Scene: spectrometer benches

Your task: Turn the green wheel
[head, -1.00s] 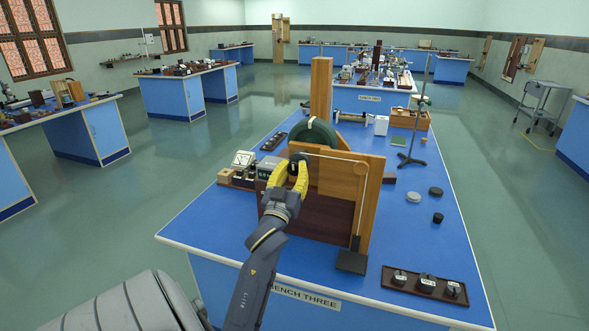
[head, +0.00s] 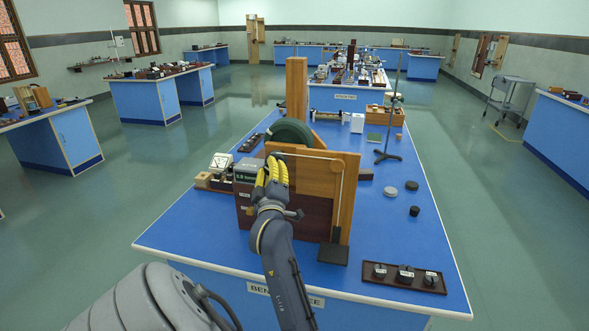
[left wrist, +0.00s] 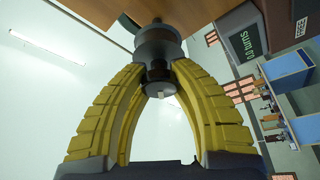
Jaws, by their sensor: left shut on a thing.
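The dark green wheel (head: 288,132) stands upright on the bench behind a wooden board (head: 345,195), which hides its lower part. My left gripper (head: 272,170) is in front of the board, its yellow fingers pointing up and away. In the left wrist view the fingers (left wrist: 157,80) are shut on a dark round knob (left wrist: 158,42) that sticks out from a wooden surface. The head view does not show how the knob joins the wheel. My right gripper is in neither view.
A tall wooden post (head: 297,90) rises behind the wheel. A meter box with a green display (head: 248,170) is left of the board. A thin rod and dark block (head: 333,253) are at its right. A tray of knobs (head: 404,277) lies near the front right; blue bench top is clear between.

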